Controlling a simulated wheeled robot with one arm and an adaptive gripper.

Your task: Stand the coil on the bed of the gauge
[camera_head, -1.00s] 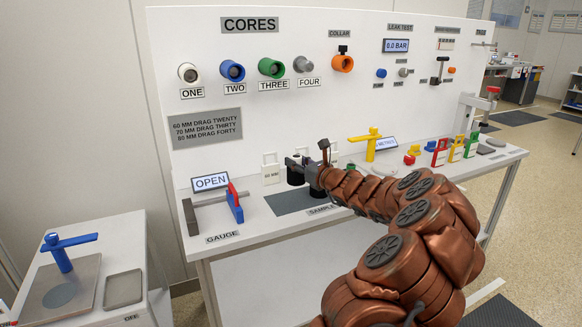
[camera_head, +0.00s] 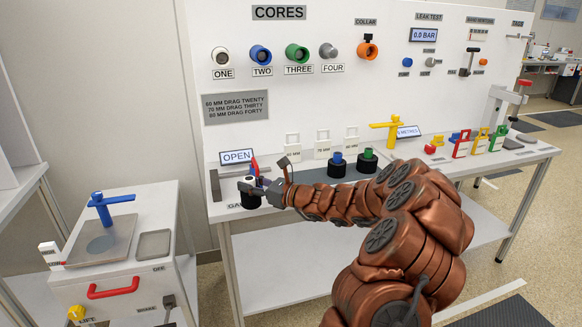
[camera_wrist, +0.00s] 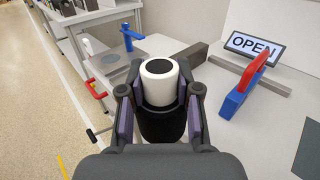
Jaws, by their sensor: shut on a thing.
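My gripper (camera_wrist: 159,112) is shut on the coil, a black cylinder (camera_wrist: 162,126) around a white core (camera_wrist: 159,84), with one pad on each side. The coil looks upright. In the head view the coil (camera_head: 251,199) is at the left end of the bench, by the gauge. The gauge shows in the wrist view as a grey rail (camera_wrist: 252,76), a grey block (camera_wrist: 187,55) and a blue-and-red jaw (camera_wrist: 240,92), beyond and to the right of the coil. Its display (camera_wrist: 254,45) reads OPEN. I cannot tell whether the coil touches the bench.
Two more coils, with a blue core (camera_head: 337,158) and a green core (camera_head: 369,154), stand on the dark sample mat (camera_head: 313,174). White tags stand behind them. A separate cabinet with a blue-handled post (camera_head: 102,207) is to the left, across a gap.

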